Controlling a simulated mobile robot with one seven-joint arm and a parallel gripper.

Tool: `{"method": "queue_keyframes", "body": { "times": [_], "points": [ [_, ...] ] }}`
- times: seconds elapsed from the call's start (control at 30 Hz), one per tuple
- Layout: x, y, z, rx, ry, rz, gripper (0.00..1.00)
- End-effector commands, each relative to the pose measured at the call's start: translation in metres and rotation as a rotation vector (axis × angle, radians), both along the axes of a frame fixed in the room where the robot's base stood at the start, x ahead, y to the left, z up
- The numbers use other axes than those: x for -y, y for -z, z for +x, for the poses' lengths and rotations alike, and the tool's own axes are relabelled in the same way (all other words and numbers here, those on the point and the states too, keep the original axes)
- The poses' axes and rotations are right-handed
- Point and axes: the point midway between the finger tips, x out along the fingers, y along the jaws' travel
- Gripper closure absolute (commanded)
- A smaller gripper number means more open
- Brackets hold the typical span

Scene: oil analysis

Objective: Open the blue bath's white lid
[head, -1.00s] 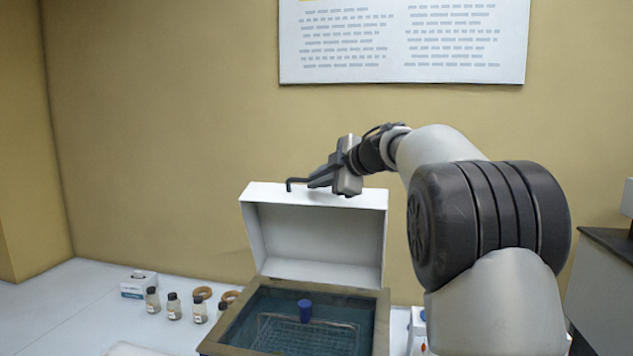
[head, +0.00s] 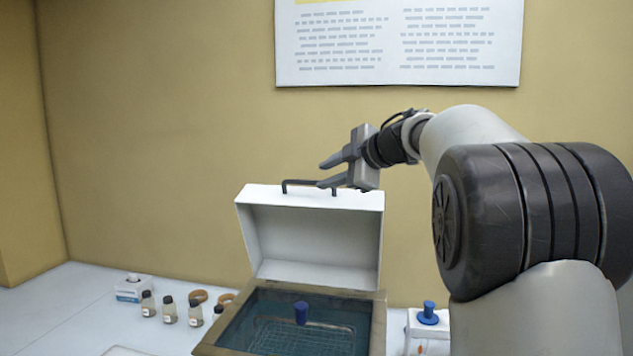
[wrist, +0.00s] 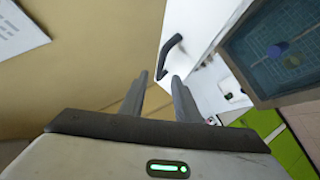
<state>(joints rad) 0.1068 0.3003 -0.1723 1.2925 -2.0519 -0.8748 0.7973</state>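The white lid (head: 318,238) stands raised, tilted up at the back of the bath (head: 378,325), and the bath's inside is exposed. The lid's dark handle (head: 300,185) is on its upper edge and also shows in the wrist view (wrist: 170,57). My gripper (head: 326,173) is open, with its fingers just right of and above the handle, apart in the head view. In the wrist view the open fingers (wrist: 160,84) hold nothing, and the handle lies beyond their tips. Blue liquid, a wire basket and a blue knob (head: 301,312) show inside the bath.
Several small dark-capped bottles (head: 169,310) and a small white box (head: 133,288) stand on the counter left of the bath. A white item with a blue knob (head: 428,314) stands to the right. The wall behind is clear below the poster (head: 400,42).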

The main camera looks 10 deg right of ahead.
Motion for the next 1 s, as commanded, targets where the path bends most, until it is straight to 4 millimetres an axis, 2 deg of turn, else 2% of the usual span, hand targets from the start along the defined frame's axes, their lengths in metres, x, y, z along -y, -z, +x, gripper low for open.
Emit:
{"method": "queue_keyframes", "body": {
  "times": [0.2,0.43,0.63,1.0],
  "points": [
    [0.027,-0.023,-0.044,0.002,0.002,0.000,0.71],
    [0.046,-0.040,-0.076,0.002,0.000,0.000,0.71],
    [0.051,-0.045,-0.087,0.000,-0.002,0.000,0.71],
    [0.050,-0.049,-0.088,0.016,0.003,0.010,0.71]
  ]
}}
